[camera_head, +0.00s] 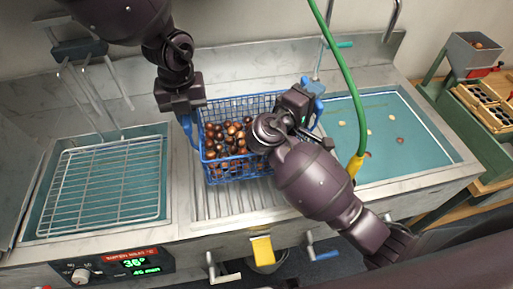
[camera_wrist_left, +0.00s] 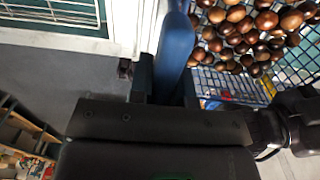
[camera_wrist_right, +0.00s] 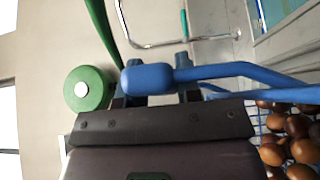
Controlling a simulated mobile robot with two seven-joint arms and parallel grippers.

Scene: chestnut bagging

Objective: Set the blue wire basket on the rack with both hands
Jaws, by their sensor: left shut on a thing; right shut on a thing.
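The blue wire basket (camera_head: 238,167) is full of brown chestnuts (camera_head: 226,138) and is over the ribbed middle drainboard; I cannot tell whether it touches it. My left gripper (camera_head: 184,112) is shut on the basket's left blue handle, which fills the jaws in the left wrist view (camera_wrist_left: 174,48). My right gripper (camera_head: 308,98) is shut on the right blue handle, which also shows in the right wrist view (camera_wrist_right: 150,78). My right forearm hides the basket's right side. The white wire rack (camera_head: 104,182) lies in the left basin, bare.
The right basin (camera_head: 415,150) holds water with a few floating chestnuts. Upright metal wires (camera_head: 88,95) stand behind the rack. A control panel (camera_head: 128,265) is at the front left, and a yellow-handled valve (camera_head: 262,249) in front.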

